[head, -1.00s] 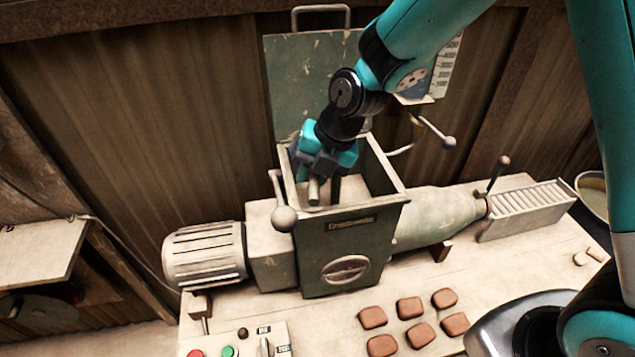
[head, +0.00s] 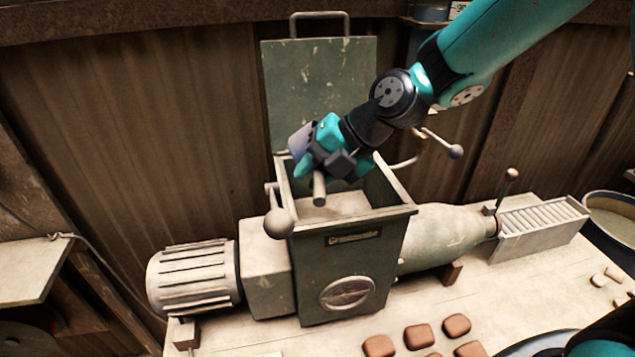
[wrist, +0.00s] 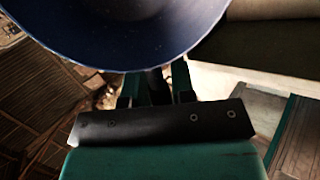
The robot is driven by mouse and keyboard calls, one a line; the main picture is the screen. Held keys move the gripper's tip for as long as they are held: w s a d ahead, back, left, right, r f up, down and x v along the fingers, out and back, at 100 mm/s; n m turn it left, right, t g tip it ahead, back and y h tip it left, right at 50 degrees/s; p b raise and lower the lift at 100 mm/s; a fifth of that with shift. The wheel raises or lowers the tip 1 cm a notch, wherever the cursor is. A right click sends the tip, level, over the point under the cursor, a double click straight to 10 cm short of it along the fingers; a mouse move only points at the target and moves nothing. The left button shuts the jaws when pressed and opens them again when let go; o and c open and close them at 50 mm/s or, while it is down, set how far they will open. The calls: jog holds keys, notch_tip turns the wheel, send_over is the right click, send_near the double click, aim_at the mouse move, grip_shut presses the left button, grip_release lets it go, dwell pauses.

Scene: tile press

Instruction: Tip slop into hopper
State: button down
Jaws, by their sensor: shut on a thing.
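My gripper (head: 325,166) is over the hopper's open mouth and shut on a rod-like handle (head: 319,189). The handle seems to belong to a scoop or dipper. Its dark blue, speckled bowl (wrist: 130,32) fills the top of the wrist view. A pale bluish part of it (head: 299,141) shows beside the gripper in the head view. I cannot tell whether slop is in the bowl. The dark green hopper (head: 350,275) is open at the top. A pale surface (head: 345,205) shows inside it; I cannot tell whether it is slop or bare metal.
The hopper's lid (head: 320,90) stands raised behind it. A ball-ended lever (head: 279,223) is at its left front, and another (head: 455,151) behind right. A bucket (head: 612,215) with pale contents stands far right. Several brown tiles (head: 418,336) lie in front.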

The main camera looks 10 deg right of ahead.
jog(key=shift+d+r+y+b, duration=0.15)
jog(key=shift+y+b, duration=0.55)
jog(key=shift+b, duration=0.65)
jog(key=shift+r+t+b, duration=0.25)
jog(key=shift+t+b, duration=0.05)
jog(key=shift+b, duration=0.15)
dwell(0.4)
